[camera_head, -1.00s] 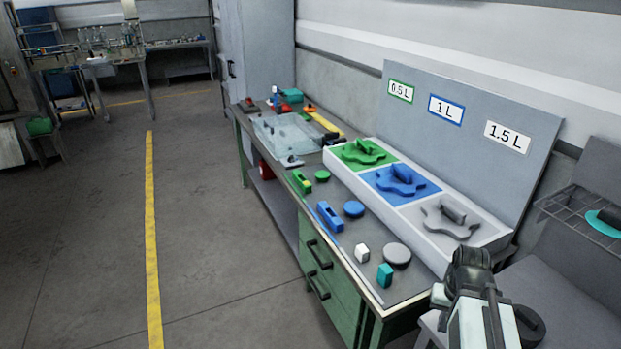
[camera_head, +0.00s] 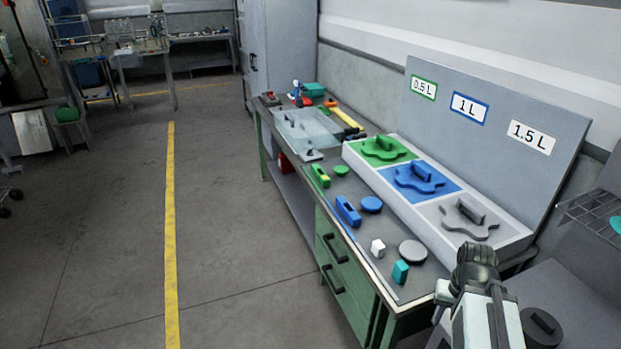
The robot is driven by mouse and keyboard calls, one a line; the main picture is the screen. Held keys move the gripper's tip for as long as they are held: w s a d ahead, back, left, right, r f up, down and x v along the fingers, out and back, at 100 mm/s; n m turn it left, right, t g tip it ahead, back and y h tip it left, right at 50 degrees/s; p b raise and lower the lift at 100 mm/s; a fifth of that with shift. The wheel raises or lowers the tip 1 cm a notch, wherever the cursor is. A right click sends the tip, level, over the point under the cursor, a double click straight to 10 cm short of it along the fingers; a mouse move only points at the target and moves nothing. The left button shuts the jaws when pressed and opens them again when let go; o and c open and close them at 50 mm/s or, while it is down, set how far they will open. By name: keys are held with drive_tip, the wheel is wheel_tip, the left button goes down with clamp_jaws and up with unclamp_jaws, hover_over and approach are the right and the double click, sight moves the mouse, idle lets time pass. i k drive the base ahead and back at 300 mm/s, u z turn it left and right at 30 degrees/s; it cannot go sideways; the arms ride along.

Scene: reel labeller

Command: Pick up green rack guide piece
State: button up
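Several green pieces are in view, and I cannot tell for sure which is the rack guide piece. A green wavy-edged piece with an upright handle (camera_head: 384,146) lies in the green section of the white tray. A long green block with a yellow patch (camera_head: 320,176) lies near the bench's front edge. A small green round piece (camera_head: 341,170) lies just right of that block. My gripper (camera_head: 475,258) is at the lower right, by the bench's near end, well away from all of these. Its fingers are too unclear to tell open from shut.
The white tray (camera_head: 513,236) also holds a blue and a grey wavy piece. A blue block (camera_head: 347,211), blue disc (camera_head: 371,204), grey disc (camera_head: 412,251), white piece (camera_head: 378,248) and teal piece (camera_head: 400,272) stand on the bench.

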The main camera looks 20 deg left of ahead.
sight(323, 180)
drive_tip(key=u, duration=2.15)
drive_tip(key=i, duration=2.3)
drive_tip(key=z, duration=1.35)
drive_tip(key=i, duration=1)
drive_tip(key=u, duration=0.05)
